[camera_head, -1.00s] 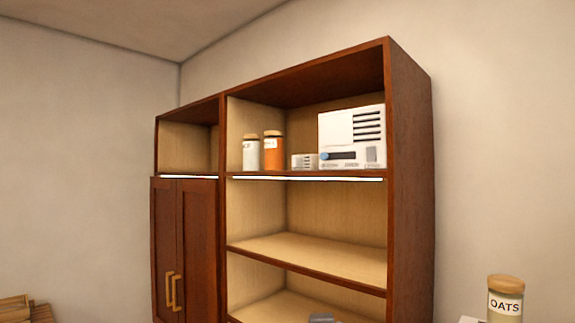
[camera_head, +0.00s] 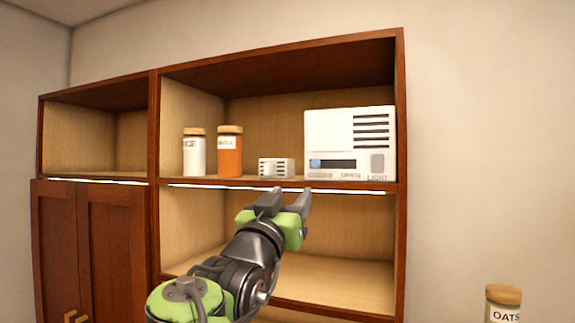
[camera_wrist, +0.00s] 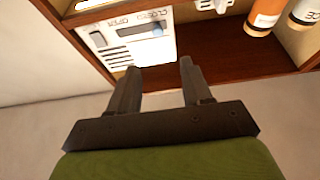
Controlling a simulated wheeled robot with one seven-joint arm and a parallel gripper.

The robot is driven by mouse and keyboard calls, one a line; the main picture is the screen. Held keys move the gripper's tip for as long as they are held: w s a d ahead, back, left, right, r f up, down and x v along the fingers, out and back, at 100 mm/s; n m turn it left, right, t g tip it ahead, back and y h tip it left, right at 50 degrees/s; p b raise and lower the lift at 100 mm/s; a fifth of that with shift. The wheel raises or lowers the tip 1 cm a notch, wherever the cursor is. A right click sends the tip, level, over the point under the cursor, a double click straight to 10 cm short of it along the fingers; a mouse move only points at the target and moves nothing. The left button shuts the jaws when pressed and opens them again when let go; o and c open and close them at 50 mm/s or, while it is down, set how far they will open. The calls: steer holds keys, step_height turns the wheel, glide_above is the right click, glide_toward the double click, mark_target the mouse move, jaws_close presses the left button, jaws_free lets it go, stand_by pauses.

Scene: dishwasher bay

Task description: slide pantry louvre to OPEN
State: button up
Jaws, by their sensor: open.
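The pantry louvre is a white box (camera_head: 322,130) with dark slats on the upper shelf's right side. It also shows upside down in the wrist view (camera_wrist: 110,52). Its blue knob (camera_head: 315,163) sits at the left end of a dark slot (camera_head: 340,163). In the wrist view the knob (camera_wrist: 157,29) is beside a label that seems to read CLOSED; OPEN is by the slot's other end. My gripper (camera_head: 289,203) is open and empty, in front of and below the shelf edge, apart from the knob. In the wrist view its fingertips (camera_wrist: 160,68) point towards the box.
A small white louvred box (camera_head: 276,168), an orange jar (camera_head: 230,155) and a white jar (camera_head: 194,155) stand to the left on the same shelf. A lit strip (camera_head: 280,189) runs along the shelf edge. Cupboard doors (camera_head: 85,245) are at left, an OATS jar (camera_head: 503,300) at lower right.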

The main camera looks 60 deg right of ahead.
mark_target(315, 164)
steer(key=p+x, duration=0.2)
steer(key=x, duration=0.2)
steer(key=p+x, duration=0.2)
steer(key=x, duration=0.3)
steer(key=p+x, duration=0.2)
steer(key=x, duration=0.3)
steer(key=shift+s+r+p, duration=0.1)
steer(key=shift+s+p, duration=0.2)
steer(key=shift+p, duration=0.1)
steer(key=shift+w+d, duration=0.1)
steer(key=shift+d, duration=0.4)
steer(key=shift+w, duration=0.1)
steer(key=shift+a, duration=0.1)
jaws_close()
